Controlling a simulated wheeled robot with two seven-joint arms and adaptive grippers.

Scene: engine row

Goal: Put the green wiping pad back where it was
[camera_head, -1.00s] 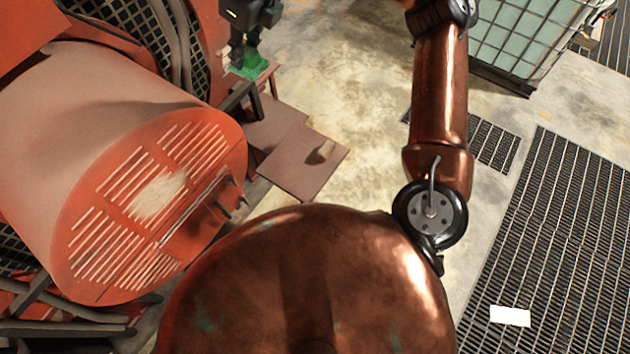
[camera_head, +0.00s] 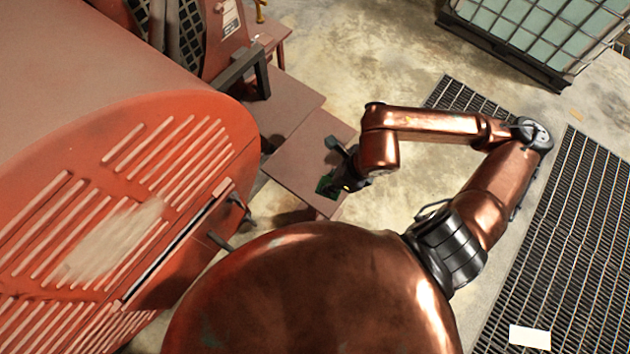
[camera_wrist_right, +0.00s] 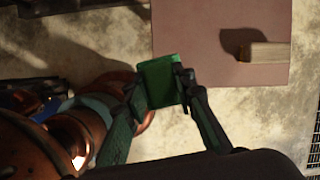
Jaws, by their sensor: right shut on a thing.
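The green wiping pad (camera_head: 326,186) is at the tip of my right gripper (camera_head: 338,176), which is shut on it. The wrist view shows the pad (camera_wrist_right: 158,82) pinched between the two fingers, with its flat face showing. In the head view, gripper and pad appear over the outer brown panel (camera_head: 306,160) beside the red machine. In the wrist view the pad overlaps the near edge of that panel (camera_wrist_right: 200,25); its height above it is hard to tell. My left gripper is not in view.
A pale block (camera_wrist_right: 265,55) lies on the panel in the wrist view. The red machine with a slotted round end (camera_head: 120,220) fills the left. A caged tank (camera_head: 540,40) stands at top right, near a floor grating (camera_head: 560,240). Concrete floor (camera_head: 370,60) is open behind my arm.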

